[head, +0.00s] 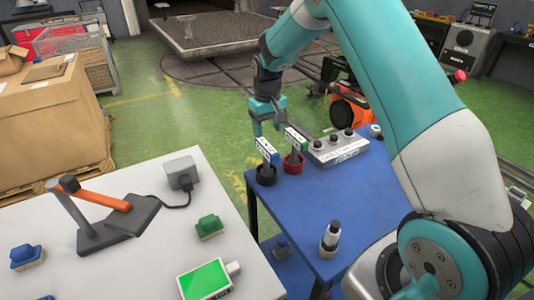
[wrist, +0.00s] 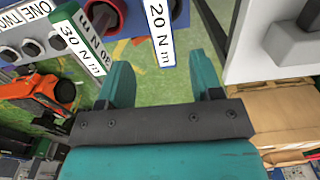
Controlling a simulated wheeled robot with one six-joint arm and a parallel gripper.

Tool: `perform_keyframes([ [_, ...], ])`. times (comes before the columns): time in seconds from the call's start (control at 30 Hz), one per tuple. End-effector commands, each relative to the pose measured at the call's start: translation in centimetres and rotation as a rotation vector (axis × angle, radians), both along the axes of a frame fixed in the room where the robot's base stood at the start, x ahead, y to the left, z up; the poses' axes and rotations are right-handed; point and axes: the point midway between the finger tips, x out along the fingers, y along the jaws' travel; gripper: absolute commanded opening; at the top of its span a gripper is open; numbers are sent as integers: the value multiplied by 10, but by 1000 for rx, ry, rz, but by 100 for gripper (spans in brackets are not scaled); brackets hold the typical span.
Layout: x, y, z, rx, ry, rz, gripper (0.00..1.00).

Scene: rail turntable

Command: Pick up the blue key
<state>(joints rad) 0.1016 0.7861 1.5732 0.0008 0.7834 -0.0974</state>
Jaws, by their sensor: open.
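The blue key (head: 266,150) stands upright in a black round holder (head: 266,175) at the far left corner of the blue table. Its white face reads 20 N m in the wrist view (wrist: 161,36). My gripper (head: 268,126) is open and empty, pointing down just above the blue key. In the wrist view the key's label lies beyond the gap between my two teal fingers (wrist: 163,80). The key is not between the fingers there.
A green key (head: 297,141) marked 30 N m stands close to the right in a red holder (head: 293,163).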

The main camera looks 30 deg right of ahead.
Motion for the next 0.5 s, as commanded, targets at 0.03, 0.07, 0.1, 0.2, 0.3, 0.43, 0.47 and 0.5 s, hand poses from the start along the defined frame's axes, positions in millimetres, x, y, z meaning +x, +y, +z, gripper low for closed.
perform_keyframes([
  [0.03, -1, 0, -8, 1, 5, 1, 60],
  [0.07, -1, 1, -14, 1, 4, 1, 60],
  [0.1, -1, 1, -21, 1, 4, 1, 60],
  [0.2, 0, 1, -33, 1, 1, 1, 60],
  [0.3, 0, 1, -40, 0, -1, 1, 60],
  [0.43, 0, 2, -49, 1, 2, 1, 60],
  [0.47, -1, 2, -53, 1, 4, 1, 60],
  [0.5, -1, 2, -59, 1, 4, 1, 60],
])
